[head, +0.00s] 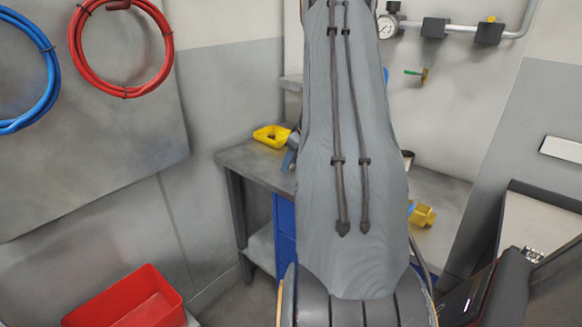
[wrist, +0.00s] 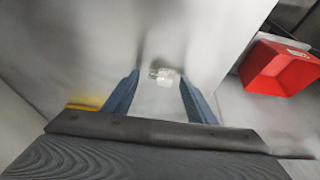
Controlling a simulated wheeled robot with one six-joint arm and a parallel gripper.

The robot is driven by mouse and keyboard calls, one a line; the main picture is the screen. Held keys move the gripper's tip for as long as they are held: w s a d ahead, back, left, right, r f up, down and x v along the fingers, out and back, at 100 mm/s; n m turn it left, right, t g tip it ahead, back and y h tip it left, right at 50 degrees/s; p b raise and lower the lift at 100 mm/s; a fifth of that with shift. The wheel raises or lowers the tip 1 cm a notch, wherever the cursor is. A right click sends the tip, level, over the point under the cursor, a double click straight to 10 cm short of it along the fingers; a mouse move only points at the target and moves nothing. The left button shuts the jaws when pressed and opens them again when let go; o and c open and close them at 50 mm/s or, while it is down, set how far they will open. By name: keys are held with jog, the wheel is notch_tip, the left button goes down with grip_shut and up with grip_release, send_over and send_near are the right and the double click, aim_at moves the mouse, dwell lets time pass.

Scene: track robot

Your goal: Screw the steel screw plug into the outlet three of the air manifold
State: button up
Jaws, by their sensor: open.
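My gripper (wrist: 160,82) is open in the wrist view, with its two blue fingers spread. A small pale metallic piece (wrist: 163,76), which looks like the steel screw plug, shows between and beyond the fingertips. It seems to lie on the grey bench top (wrist: 90,55), and I see no finger touching it; it is blurred. In the head view my arm covers the middle of the bench, hiding that piece and most of my gripper. A brass-yellow block (head: 422,215) sits on the bench right of my arm, partly hidden; I cannot tell whether it is the air manifold.
A yellow tray (head: 271,136) stands on the bench's left part. A red bin (head: 130,300) is low at the left, also in the wrist view (wrist: 283,70). A pipe (head: 465,30) with a gauge (head: 387,26) runs along the back wall. Red and blue hoses hang at left.

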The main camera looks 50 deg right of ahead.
jog(key=c, duration=1.3)
jog(key=shift+o, duration=0.2)
jog(key=shift+r, duration=0.1)
jog(key=shift+r+b, duration=0.75)
jog(key=shift+r, duration=0.15)
jog(key=shift+a+r+b, duration=0.55)
jog(key=shift+a+r, duration=0.1)
jog(key=s+a+b, duration=0.1)
jog(key=a+b, duration=0.3)
jog(key=a, duration=1.2)
jog(key=shift+s+a+b, duration=0.3)
jog(key=shift+a+b, duration=0.05)
jog(key=shift+b, duration=0.05)
jog(key=shift+r, duration=0.1)
jog(key=a+f, duration=0.3)
jog(key=a, duration=0.6)
jog(key=a+f, duration=0.3)
jog(key=a, duration=0.7)
jog(key=a+f+m, duration=0.1)
jog(key=a+f, duration=0.3)
jog(key=a, duration=0.6)
jog(key=shift+s+a, duration=0.15)
jog(key=shift+a, duration=0.05)
